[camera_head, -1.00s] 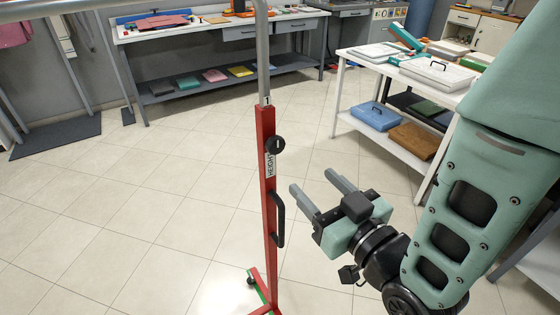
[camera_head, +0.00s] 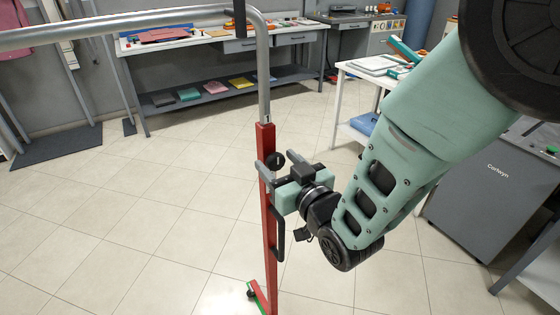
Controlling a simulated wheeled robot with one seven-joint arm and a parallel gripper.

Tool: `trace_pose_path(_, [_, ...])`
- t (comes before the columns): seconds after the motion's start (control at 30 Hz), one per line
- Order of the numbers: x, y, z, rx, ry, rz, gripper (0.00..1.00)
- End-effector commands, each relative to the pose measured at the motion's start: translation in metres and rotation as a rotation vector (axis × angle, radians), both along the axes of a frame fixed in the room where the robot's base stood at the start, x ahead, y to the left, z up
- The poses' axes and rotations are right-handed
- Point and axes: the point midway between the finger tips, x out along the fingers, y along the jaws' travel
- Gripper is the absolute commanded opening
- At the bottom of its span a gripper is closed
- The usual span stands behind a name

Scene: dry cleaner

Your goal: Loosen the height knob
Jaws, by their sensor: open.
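The height knob (camera_head: 277,160) is a small round black knob on the upper part of a red upright post (camera_head: 267,141) of a garment rack. My gripper (camera_head: 277,163) is at the knob, reaching in from the right. Its two grey fingers are apart, one at the knob's lower left, across the post, and one at its upper right. The knob shows between the fingers. I cannot tell whether either finger touches it. The height label below the knob is hidden behind my gripper.
A black handle (camera_head: 276,237) sticks out of the post below my gripper. The rack's grey top rail (camera_head: 130,27) runs left across the view. A workbench (camera_head: 215,83) stands behind, a white table (camera_head: 345,92) and grey cabinet (camera_head: 490,185) to the right.

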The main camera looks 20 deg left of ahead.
Motion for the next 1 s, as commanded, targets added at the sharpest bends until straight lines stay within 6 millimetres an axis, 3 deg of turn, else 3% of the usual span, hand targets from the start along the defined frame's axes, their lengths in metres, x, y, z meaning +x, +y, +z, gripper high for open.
trace_pose_path(0.2, [0.0002,0.0002,-0.0004,0.000,0.000,0.000,0.58])
trace_pose_path(0.37, [0.0001,0.0002,-0.0002,0.000,0.000,0.000,0.16])
trace_pose_path(0.73, [-0.0002,0.0001,-0.0015,-0.025,-0.030,0.000,0.15])
trace_pose_path(1.0, [-0.0010,0.0006,-0.0044,-0.128,-0.153,0.000,0.15])
